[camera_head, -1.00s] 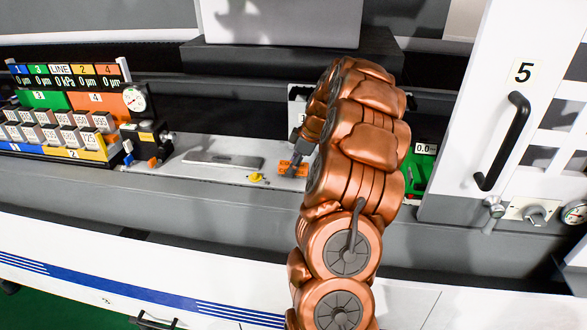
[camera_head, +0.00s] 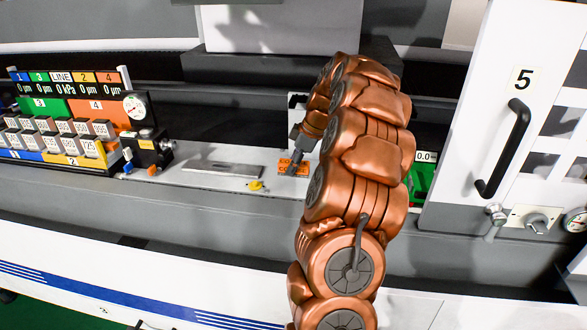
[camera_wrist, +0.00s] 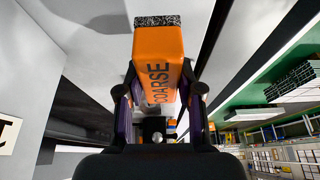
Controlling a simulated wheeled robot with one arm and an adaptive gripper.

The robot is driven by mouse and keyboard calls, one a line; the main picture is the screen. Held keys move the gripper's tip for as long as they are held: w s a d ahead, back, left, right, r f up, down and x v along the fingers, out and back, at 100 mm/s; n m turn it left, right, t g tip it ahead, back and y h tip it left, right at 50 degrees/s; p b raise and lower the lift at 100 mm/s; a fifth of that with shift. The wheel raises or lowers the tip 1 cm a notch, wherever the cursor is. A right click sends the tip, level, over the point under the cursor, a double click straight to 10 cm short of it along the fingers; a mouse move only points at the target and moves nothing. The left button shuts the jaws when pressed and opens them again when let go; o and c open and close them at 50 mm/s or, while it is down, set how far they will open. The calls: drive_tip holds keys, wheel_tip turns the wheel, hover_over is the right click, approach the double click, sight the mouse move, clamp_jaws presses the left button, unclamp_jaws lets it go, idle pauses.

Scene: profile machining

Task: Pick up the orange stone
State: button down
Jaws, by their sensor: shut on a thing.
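The orange stone (camera_wrist: 160,65) is a block with black "COARSE" lettering and a speckled dark end face. In the wrist view it stands between the two dark fingers of my gripper (camera_wrist: 161,95), which are shut on its sides. In the head view my gripper (camera_head: 297,158) reaches down at the left of my copper-coloured arm. The orange stone (camera_head: 293,168) shows at its fingertips, just over the white tray (camera_head: 215,181). The gap between stone and tray is too small to judge.
A grey bar (camera_head: 222,170) and a small yellow part (camera_head: 256,185) lie on the tray. A rack of labelled blocks (camera_head: 70,125) with a gauge stands at the left. A green case (camera_head: 420,180) and a white door with a black handle (camera_head: 504,150) are at the right.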

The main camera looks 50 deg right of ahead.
drive_tip(key=s+a+r+b, duration=0.1)
drive_tip(key=s+a+b, duration=0.3)
drive_tip(key=s+a, duration=0.6)
drive_tip(key=shift+s+r+b, duration=0.25)
drive_tip(key=shift+s+b, duration=0.15)
drive_tip(key=shift+s, duration=0.45)
